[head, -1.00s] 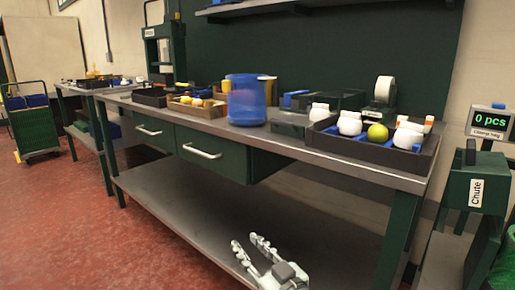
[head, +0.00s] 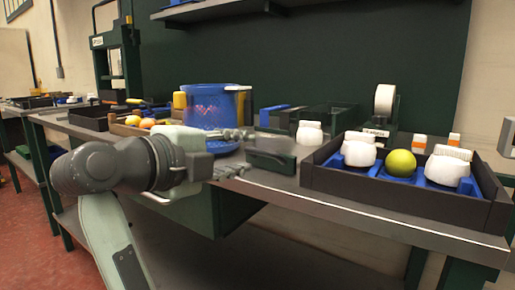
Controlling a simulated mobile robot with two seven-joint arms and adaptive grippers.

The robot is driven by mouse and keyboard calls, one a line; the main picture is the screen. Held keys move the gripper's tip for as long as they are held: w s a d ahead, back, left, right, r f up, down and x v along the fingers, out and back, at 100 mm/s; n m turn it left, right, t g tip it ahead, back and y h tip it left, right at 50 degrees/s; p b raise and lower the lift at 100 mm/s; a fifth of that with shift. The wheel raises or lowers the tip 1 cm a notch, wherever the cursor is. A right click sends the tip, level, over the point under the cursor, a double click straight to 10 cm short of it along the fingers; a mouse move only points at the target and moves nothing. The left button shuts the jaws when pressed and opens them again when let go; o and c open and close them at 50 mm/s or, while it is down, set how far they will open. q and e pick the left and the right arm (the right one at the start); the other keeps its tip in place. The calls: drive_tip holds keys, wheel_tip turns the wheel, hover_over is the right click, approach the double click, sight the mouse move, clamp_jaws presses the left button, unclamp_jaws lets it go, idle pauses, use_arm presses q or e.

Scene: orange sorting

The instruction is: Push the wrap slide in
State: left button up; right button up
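A low dark green block (head: 271,157), which looks like the wrap slide, lies at the front edge of the bench, left of the black tray. Its top is blurred grey. Behind it is a dark green open box frame (head: 318,118).
A black tray (head: 335,182) with blue dividers holds white-wrapped pieces and a yellow-green fruit (head: 400,163). A white roll (head: 385,100) stands behind it. A blue bin (head: 208,108) stands close behind my gripper. A white-wrapped piece (head: 309,134) stands behind the block.

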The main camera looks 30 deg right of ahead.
sight(258, 152)
drive_tip(key=x, duration=0.7)
drive_tip(key=shift+w+d+f, duration=0.15)
drive_tip(key=shift+w+f, duration=0.1)
drive_tip(key=shift+c, duration=0.4)
clamp_jaws()
